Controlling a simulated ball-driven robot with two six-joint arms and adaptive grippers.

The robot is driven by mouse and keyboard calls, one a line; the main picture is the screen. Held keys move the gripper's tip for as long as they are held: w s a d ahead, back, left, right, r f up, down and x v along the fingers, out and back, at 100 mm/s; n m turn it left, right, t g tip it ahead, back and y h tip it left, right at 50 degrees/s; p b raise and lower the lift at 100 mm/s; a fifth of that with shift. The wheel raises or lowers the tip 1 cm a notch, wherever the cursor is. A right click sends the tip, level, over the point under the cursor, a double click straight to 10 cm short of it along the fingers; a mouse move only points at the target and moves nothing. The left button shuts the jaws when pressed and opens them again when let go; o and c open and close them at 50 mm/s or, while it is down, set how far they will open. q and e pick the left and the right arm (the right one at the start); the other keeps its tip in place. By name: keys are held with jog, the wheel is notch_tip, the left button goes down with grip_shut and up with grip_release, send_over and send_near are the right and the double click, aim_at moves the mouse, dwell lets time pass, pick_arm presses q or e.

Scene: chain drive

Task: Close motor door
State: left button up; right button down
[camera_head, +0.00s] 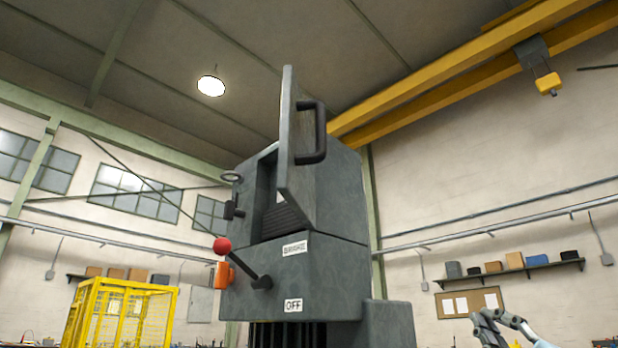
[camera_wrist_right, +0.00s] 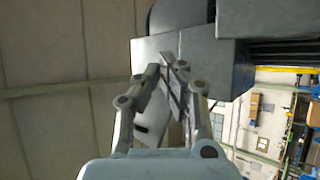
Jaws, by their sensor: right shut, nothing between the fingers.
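The grey motor housing (camera_head: 320,275) stands in the middle of the head view. Its motor door (camera_head: 287,150) is a grey panel that stands open, swung out toward me and seen nearly edge-on. A black bar handle (camera_head: 322,133) is on the right face of the door. Behind the door a dark opening (camera_head: 268,195) shows. My right gripper (camera_head: 488,326) is low at the right, well apart from the door and handle. In the right wrist view its fingers (camera_wrist_right: 172,78) are together and empty, with grey machine parts (camera_wrist_right: 190,45) beyond them. My left gripper is not in view.
A lever with a red knob (camera_head: 222,245) sticks out from the housing's front, near labels reading BRAKE and OFF. A yellow cage (camera_head: 120,310) stands at the left. A yellow crane beam (camera_head: 450,75) runs overhead. The space right of the door looks clear.

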jog(key=s+a+r+n+g+y, duration=0.2)
jog(key=a+r+n+g+y, duration=0.25)
jog(key=r+n+y, duration=0.5)
jog(key=s+a+r+n+g+y, duration=0.2)
jog(key=a+r+n+g+y, duration=0.3)
jog(key=n+y, duration=0.6)
jog(key=n+g+h, duration=0.6)
jog(key=n+g, duration=0.5)
jog(key=n, duration=0.5)
send_near(292, 177)
jog(key=shift+g, duration=0.35)
jog(key=p+x, duration=0.6)
jog(key=shift+w+r, duration=0.1)
jog(key=shift+r, duration=0.1)
jog(key=shift+w+a+f, duration=0.15)
jog(key=shift+a, duration=0.5)
